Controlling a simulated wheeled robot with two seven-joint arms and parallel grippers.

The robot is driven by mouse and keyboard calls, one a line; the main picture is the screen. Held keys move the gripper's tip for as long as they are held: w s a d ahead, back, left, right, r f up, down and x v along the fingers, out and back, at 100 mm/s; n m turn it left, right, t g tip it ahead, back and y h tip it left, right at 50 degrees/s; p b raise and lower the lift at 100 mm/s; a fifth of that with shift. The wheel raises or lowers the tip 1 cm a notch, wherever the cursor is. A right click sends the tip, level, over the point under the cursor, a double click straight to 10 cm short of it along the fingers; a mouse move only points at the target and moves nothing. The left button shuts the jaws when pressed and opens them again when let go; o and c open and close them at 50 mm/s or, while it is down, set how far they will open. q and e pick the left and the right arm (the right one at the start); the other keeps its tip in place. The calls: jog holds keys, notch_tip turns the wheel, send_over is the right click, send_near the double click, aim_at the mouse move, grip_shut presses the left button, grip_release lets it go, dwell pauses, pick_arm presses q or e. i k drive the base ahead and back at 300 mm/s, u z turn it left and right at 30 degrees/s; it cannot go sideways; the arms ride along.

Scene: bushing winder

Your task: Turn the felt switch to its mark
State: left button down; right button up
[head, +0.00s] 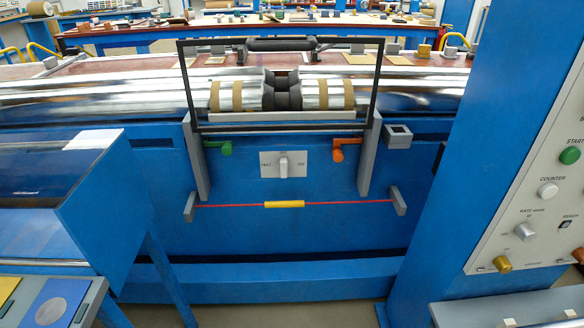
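The felt switch (284,164) is a grey rotary knob on a light rectangular plate (267,170), set in the blue front of the machine at the centre of the head view. Its knob stands upright, with its long side vertical. Small lettering shows at the left, top and right of the plate; it is too small to read surely, and I cannot make out a separate mark. Neither of my grippers shows in the head view, and nothing covers the switch.
A black guard frame (380,85) stands above, before the rollers (310,95). A red cord (345,202) with a yellow sleeve (284,204) runs below. A control panel (540,190) stands at right.

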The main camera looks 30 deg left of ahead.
aim_at(283, 165)
jog(key=k, duration=0.3)
jog(key=z, duration=1.05)
jog(key=i, duration=0.55)
jog(key=u, duration=2.95)
jog(key=i, duration=0.45)
jog(key=u, duration=0.1)
